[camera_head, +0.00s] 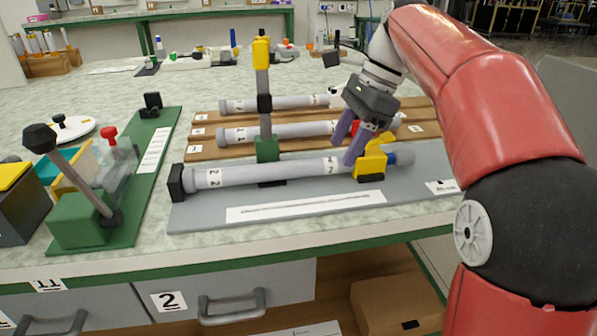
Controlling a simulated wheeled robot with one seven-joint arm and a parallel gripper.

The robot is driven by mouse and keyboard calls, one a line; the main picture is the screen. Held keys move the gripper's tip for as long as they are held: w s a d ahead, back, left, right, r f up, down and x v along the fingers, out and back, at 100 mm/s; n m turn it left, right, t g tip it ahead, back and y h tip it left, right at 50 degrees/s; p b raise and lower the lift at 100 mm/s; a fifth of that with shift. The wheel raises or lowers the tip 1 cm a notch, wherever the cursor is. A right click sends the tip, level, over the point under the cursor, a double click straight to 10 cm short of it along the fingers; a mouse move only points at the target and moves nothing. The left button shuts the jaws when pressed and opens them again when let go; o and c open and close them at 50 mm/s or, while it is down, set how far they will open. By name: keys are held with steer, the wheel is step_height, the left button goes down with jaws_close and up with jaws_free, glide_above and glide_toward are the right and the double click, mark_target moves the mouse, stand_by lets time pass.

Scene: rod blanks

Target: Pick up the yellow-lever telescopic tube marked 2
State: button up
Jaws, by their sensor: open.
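The tube marked 2 (285,172) is a pale grey rod lying lengthwise on the grey board at the front of the bench. Its left end meets a black block (176,182). A yellow lever piece (371,162) sits around it near the right end, with a blue part just beyond. My gripper (345,153) points down just left of the yellow lever, its purple fingers apart. The fingertips are at or just above the tube's upper side; I cannot tell whether they straddle it. The gripper partly hides the yellow lever and a red part (357,128) behind.
Two similar tubes lie behind on brown boards: a middle one (290,130) and a far one (275,103). A green-based upright clamp with a yellow top (262,55) rises behind the front tube. A green fixture with a black-knobbed lever (75,165) stands at left.

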mark_target(338, 157)
steer(key=x, duration=0.3)
steer(key=shift+a+f+b, duration=0.2)
steer(key=shift+f+b, duration=0.15)
steer(key=shift+b, duration=0.05)
steer(key=c, duration=0.8)
steer(key=shift+r, duration=0.1)
steer(key=shift+c, duration=0.3)
